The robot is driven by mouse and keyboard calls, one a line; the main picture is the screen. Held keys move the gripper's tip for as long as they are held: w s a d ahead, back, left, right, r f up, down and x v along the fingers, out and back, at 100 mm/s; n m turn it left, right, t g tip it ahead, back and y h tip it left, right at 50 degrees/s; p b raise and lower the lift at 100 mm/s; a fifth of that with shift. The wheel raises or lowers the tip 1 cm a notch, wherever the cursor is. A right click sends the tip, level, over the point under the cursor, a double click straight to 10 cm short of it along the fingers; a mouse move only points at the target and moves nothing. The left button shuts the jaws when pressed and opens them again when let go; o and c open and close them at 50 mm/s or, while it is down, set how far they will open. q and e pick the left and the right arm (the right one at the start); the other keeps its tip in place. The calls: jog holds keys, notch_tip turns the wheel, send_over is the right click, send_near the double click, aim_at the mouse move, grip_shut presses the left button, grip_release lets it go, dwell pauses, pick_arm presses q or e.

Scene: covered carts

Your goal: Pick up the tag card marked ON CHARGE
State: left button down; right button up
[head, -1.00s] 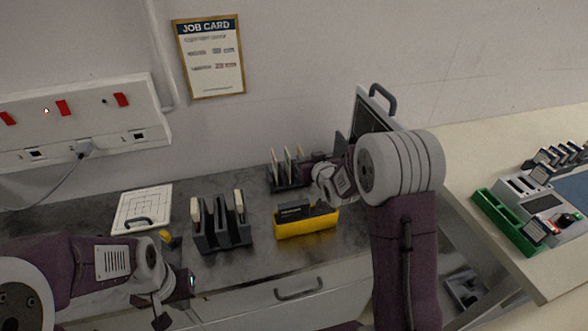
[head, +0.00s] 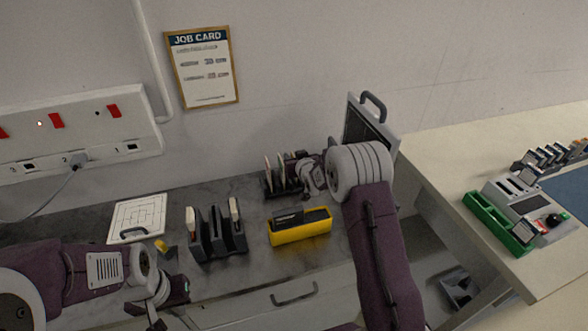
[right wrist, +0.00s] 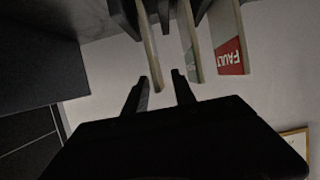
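A dark rack (head: 270,192) at the back of the counter holds several upright tag cards (head: 268,168). In the right wrist view one card (right wrist: 150,45) shows edge-on, its end between or just beyond my fingertips. A second card (right wrist: 189,40) stands beside it, and a red-marked card (right wrist: 231,58) reads FAULT. I cannot read ON CHARGE on any card. My right gripper (right wrist: 160,88) is open at the cards, its two fingers apart; contact is unclear. In the head view it is at the rack (head: 290,165). My left gripper (head: 172,303) is low at the front left; its fingers are unclear.
A grey slotted holder (head: 218,240) and a yellow bin (head: 300,232) stand in front of the rack. A white board (head: 137,215) lies left. A grey upright panel with a handle (head: 372,110) stands right of the rack. A green tray (head: 495,222) is on the right table.

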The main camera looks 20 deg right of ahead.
jog(key=shift+s+r, duration=0.15)
jog(key=c, duration=0.6)
grip_shut()
dwell(0.6)
